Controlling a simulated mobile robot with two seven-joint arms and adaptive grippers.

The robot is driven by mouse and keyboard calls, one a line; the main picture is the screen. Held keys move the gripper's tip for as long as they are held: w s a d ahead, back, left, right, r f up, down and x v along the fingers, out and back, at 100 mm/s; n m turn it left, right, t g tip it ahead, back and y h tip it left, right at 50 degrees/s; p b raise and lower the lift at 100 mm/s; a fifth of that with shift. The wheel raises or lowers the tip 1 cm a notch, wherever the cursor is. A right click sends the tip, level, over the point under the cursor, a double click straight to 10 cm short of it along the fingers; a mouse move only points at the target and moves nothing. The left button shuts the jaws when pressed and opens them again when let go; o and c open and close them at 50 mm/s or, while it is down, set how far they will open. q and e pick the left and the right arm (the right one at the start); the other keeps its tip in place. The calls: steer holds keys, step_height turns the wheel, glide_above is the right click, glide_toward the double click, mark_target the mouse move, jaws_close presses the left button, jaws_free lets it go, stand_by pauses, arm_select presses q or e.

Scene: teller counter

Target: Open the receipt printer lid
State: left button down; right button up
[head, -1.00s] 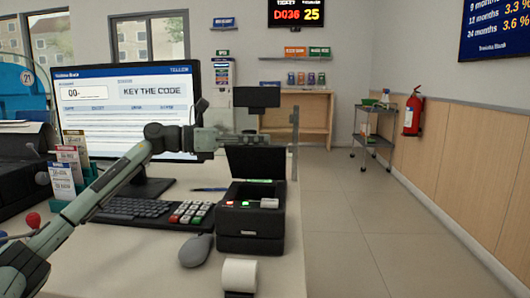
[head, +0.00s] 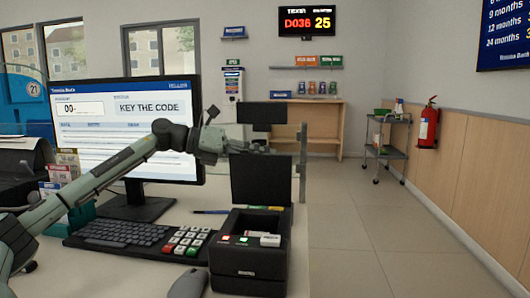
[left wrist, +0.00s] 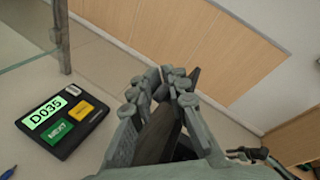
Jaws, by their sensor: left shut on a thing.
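The black receipt printer (head: 247,262) stands on the counter in the lower middle of the head view. Its black lid (head: 262,182) is raised and stands roughly upright at the printer's back, so the top with small lights and a white key shows. My left gripper (head: 258,149) is at the lid's upper edge. In the left wrist view my left gripper (left wrist: 165,85) is shut on a dark flat piece (left wrist: 160,130), which fits the lid. The fingers partly hide it.
A monitor (head: 110,105) stands behind my left arm. A keyboard (head: 120,234), a keypad (head: 188,242) and a mouse (head: 188,284) lie left of the printer. A small black display (head: 262,114) and a glass panel post (head: 303,165) are behind the lid. A ticket panel (left wrist: 62,122) lies nearby.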

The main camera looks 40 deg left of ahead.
arm_select(q)
steer(key=shift+a+f, duration=0.1)
steer(key=shift+f, duration=0.5)
steer(key=c, duration=1.5)
jaws_free()
steer(key=shift+s+a, duration=0.15)
steer(key=shift+a, duration=0.05)
steer(key=shift+o, duration=0.2)
steer(key=shift+r, duration=0.1)
steer(key=shift+d+r, duration=0.1)
steer(key=shift+r, duration=0.05)
steer(key=v, duration=1.2)
